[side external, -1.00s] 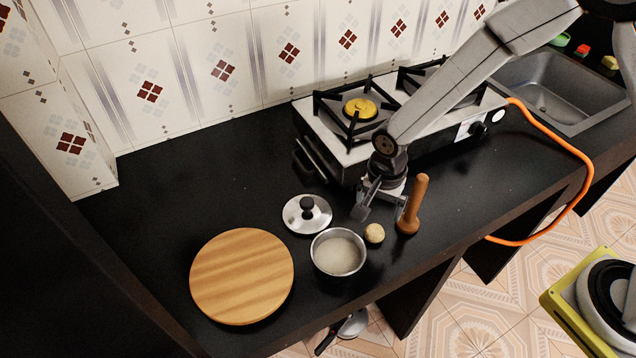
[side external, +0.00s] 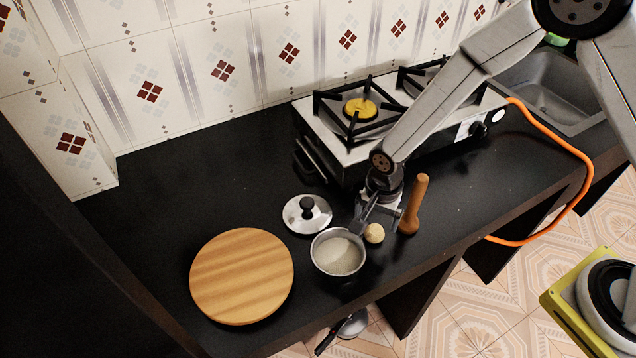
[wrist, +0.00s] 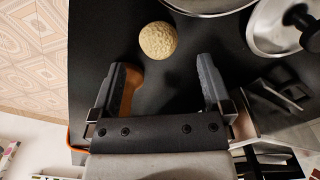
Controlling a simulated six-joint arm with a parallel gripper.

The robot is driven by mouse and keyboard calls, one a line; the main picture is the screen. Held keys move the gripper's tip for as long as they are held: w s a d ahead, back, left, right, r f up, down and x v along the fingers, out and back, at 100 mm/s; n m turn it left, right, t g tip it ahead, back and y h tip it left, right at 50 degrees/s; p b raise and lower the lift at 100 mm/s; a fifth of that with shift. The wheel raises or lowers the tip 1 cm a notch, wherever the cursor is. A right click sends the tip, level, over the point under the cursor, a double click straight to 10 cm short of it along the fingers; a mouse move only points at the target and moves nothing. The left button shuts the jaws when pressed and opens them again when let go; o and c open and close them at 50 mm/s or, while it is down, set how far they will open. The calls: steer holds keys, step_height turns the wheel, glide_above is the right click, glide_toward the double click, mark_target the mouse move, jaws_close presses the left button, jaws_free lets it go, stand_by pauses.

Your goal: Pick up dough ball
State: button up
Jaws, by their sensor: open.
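The dough ball (side external: 374,234) is small, round and pale yellow. It rests on the black counter between the metal pot and the wooden masher. In the wrist view the dough ball (wrist: 158,40) lies beyond the fingertips, roughly centred between them. My gripper (side external: 378,225) is low over the counter right behind the ball, with its jaws apart. In the wrist view my gripper (wrist: 165,72) is open with bare counter between its fingers. The ball is outside the jaws.
A metal pot (side external: 338,262) with pale contents stands just left of the ball. Its lid (side external: 307,213) lies behind it. The wooden masher (side external: 413,205) stands upright close on the right. A round wooden board (side external: 241,277) lies at left. The gas stove (side external: 345,148) is behind.

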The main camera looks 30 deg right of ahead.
mark_target(374, 235)
steer(key=shift+s+f, duration=0.1)
steer(key=shift+f, duration=2.45)
steer(key=c, duration=1.2)
steer(key=shift+r, duration=0.2)
steer(key=shift+r, duration=0.85)
steer(key=shift+s+d+r, duration=0.7)
steer(key=shift+s+r, duration=1.1)
steer(key=shift+s, duration=0.45)
steer(key=shift+s+d+r, duration=0.65)
steer(key=shift+s+r, duration=1.2)
steer(key=shift+s, duration=0.35)
steer(key=shift+s+d+r, duration=0.7)
steer(key=shift+s+r, duration=1.1)
steer(key=shift+s, duration=0.45)
